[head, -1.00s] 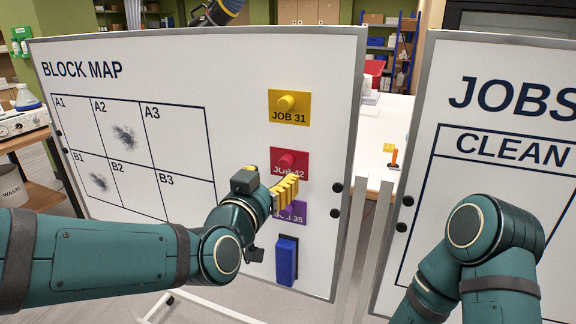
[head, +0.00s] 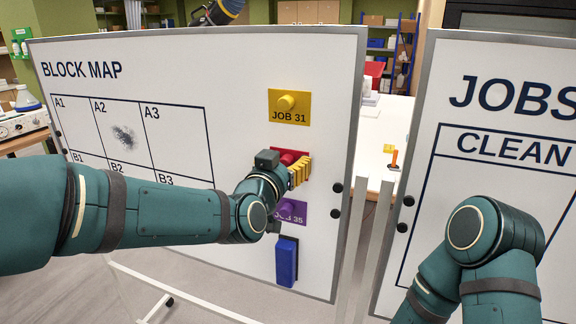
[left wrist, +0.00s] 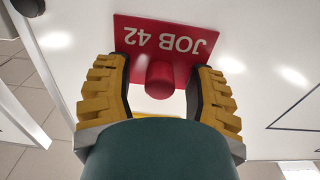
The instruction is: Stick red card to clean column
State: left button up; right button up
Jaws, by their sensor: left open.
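The red card (left wrist: 187,38), marked JOB 42, is on the Block Map board, below the yellow card; in the head view its upper edge (head: 281,153) shows above my gripper. Its red knob (left wrist: 160,80) lies between the yellow fingers of my left gripper (left wrist: 158,90), which is open with a gap on both sides of the knob. In the head view my left gripper (head: 299,172) covers most of the card. The clean column (head: 507,148) is on the Jobs board at the right. My right arm stands in front of that board; its gripper is out of view.
The yellow JOB 31 card (head: 289,107) is above the red one, the purple JOB 35 card (head: 291,211) below it, and a blue eraser-like block (head: 287,261) lower still. A narrow gap separates the two boards. A white table (head: 392,125) stands behind.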

pick_arm(q)
grip_shut()
jog(key=shift+s, duration=0.15)
jog(key=b+v, duration=0.1)
jog(key=v, duration=0.6)
dwell(0.8)
jog(key=shift+s, duration=0.1)
